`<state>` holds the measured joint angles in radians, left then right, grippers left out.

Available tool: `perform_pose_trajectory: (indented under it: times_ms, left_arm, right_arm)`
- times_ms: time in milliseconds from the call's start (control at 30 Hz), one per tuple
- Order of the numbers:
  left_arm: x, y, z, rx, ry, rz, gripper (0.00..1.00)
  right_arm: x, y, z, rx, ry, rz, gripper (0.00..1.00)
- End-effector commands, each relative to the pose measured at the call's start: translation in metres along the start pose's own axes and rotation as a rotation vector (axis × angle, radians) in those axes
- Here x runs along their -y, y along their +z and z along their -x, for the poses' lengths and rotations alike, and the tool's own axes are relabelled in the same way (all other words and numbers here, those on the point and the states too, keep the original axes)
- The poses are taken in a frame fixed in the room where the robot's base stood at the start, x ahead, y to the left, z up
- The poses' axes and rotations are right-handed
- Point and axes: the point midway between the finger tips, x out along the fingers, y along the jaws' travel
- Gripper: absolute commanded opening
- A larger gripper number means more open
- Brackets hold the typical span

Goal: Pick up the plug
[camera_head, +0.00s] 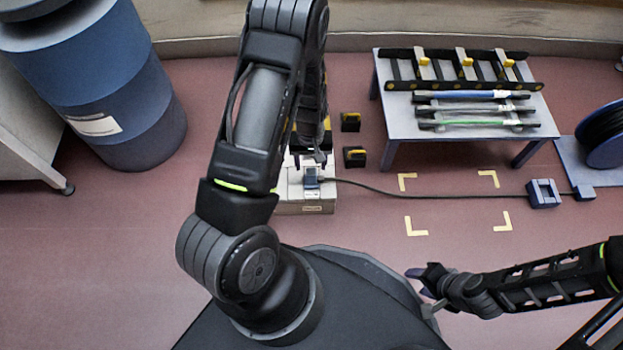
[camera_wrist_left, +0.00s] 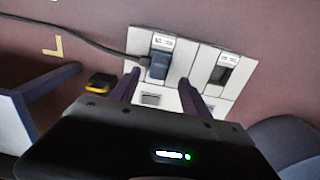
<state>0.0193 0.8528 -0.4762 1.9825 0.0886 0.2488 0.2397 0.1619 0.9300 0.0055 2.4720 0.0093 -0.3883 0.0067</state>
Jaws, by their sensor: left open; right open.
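The plug (camera_head: 311,180) is a small blue-grey block with a black cable, at the white socket box (camera_head: 306,208). In the left wrist view the plug (camera_wrist_left: 158,63) sits at the left labelled socket of the white panel (camera_wrist_left: 181,63); I cannot tell how deep it is seated. My left gripper (camera_head: 311,160) is open just above the box, partly hidden by its own arm. In the wrist view its fingers (camera_wrist_left: 160,88) point at the panel, spread to either side below the plug, apparently not touching it. My right gripper (camera_head: 424,286) is open and empty at lower right, far from the plug.
The cable (camera_head: 420,196) runs right across the floor to a blue block (camera_head: 543,193) near the cable reel (camera_head: 605,135). A table (camera_head: 400,118) with racks stands behind. Two black-and-yellow blocks (camera_head: 355,157) lie between. Blue drums (camera_head: 130,110) stand at left. Floor inside yellow corner marks is mostly clear.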

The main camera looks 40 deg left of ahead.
Motion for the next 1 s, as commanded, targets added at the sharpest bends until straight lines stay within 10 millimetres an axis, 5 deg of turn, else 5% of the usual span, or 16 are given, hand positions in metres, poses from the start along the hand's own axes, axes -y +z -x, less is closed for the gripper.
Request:
perform_pose_trajectory:
  times_ms: [433, 1000]
  left_arm:
    - [-0.002, 0.001, -0.051, 0.000, -0.001, 0.001, 0.55]
    - [-0.002, 0.001, -0.052, 0.000, 0.000, 0.000, 0.55]
  right_arm:
    - [-0.010, -0.003, -0.032, -0.015, 0.000, -0.002, 0.45]
    - [-0.010, -0.003, -0.032, -0.016, 0.000, -0.002, 0.45]
